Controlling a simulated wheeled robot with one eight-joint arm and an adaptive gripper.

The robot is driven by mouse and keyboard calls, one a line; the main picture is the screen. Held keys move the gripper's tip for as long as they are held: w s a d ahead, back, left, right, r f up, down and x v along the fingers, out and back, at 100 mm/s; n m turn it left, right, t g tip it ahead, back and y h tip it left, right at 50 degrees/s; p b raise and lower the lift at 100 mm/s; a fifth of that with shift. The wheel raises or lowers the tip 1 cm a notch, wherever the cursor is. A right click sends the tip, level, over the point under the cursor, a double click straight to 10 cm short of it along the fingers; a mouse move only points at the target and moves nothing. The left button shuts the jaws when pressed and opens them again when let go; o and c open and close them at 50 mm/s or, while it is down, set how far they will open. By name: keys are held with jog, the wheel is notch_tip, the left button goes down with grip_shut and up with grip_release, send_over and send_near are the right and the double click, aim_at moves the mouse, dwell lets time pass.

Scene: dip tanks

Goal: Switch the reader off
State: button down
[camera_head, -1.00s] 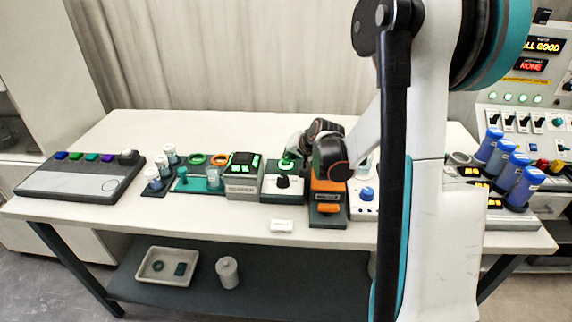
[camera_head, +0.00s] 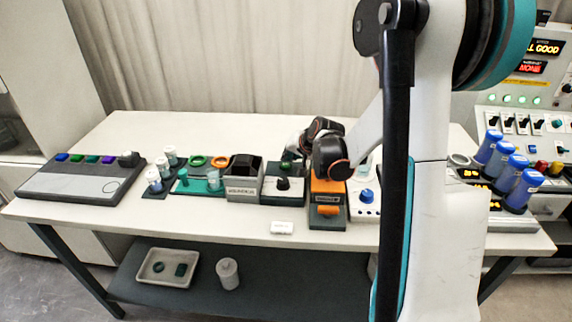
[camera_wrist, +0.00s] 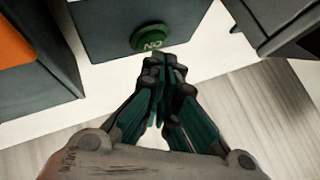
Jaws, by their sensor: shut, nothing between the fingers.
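The grey box with a slanted display (camera_head: 243,180), which I take as the reader, stands mid-table; its display is dark. Beside it on the right is a dark box (camera_head: 284,196) with a black knob and a round green button. In the wrist view the button (camera_wrist: 150,38) reads ON upside down and is unlit. My gripper (camera_wrist: 163,62) is shut and empty, its fingertips just beside the button's edge; whether they touch it I cannot tell.
An orange-and-dark device (camera_head: 326,205) stands right of the button box, then a white box with a blue knob (camera_head: 367,196). Vials (camera_head: 154,178) and a keyed panel (camera_head: 80,178) are left. A small white tag (camera_head: 282,228) lies in front. The front table strip is mostly clear.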

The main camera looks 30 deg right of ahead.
aim_at(288, 164)
jog(key=shift+r+p, duration=1.85)
jog(key=shift+r, duration=1)
